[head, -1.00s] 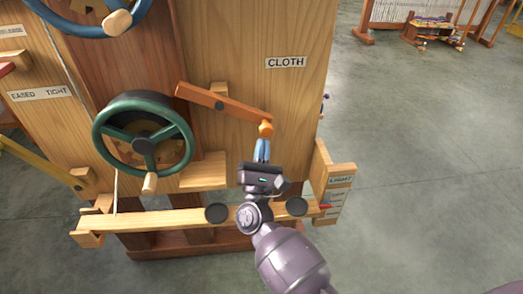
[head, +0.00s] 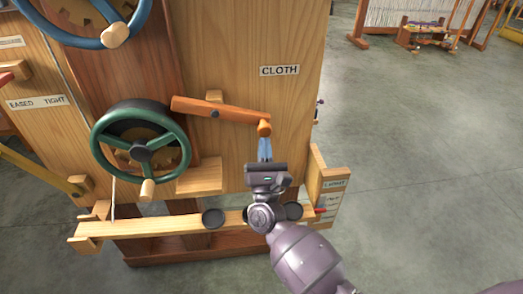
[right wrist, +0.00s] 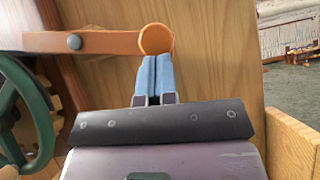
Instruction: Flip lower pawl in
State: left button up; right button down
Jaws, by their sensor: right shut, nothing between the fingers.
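The lower pawl (head: 230,109) is an orange wooden lever pivoted on the wooden post above and right of the green handwheel (head: 141,150). Its left end lies just above the wheel's upper right rim, and its right end carries a round orange knob (head: 264,127). A toothed wooden wheel (head: 125,160) shows behind the handwheel's spokes; whether the pawl meets its teeth I cannot tell. My right gripper (head: 265,142) is shut and empty, its blue fingertips right under the knob, seemingly against it. The right wrist view shows the knob (right wrist: 156,39) above the fingertips. My left gripper is out of view.
A CLOTH label (head: 280,70) sits above the pawl. A blue handwheel (head: 95,25) is at the upper left. A long wooden treadle bar (head: 160,223) runs below, beside an upright labelled board (head: 328,185). Open grey floor lies to the right.

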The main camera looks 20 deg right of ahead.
aim_at(270, 128)
jog(key=r+n+y, duration=0.1)
jog(key=n, duration=0.1)
jog(key=d+r+n+t+y+p, duration=0.1)
jog(key=n+y, duration=0.1)
jog(key=r+n+y, duration=0.1)
jog(key=n, duration=0.1)
jog(key=shift+s+d+r+y+p, duration=0.2)
jog(key=shift+r+y+p, duration=0.1)
jog(key=shift+y, duration=0.1)
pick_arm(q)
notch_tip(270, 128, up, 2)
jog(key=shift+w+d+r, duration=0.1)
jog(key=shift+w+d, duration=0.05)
pick_arm(e)
jog(key=shift+d+r+n+y, duration=0.1)
jog(key=shift+r+n+y, duration=0.05)
jog(key=shift+n+y, duration=0.55)
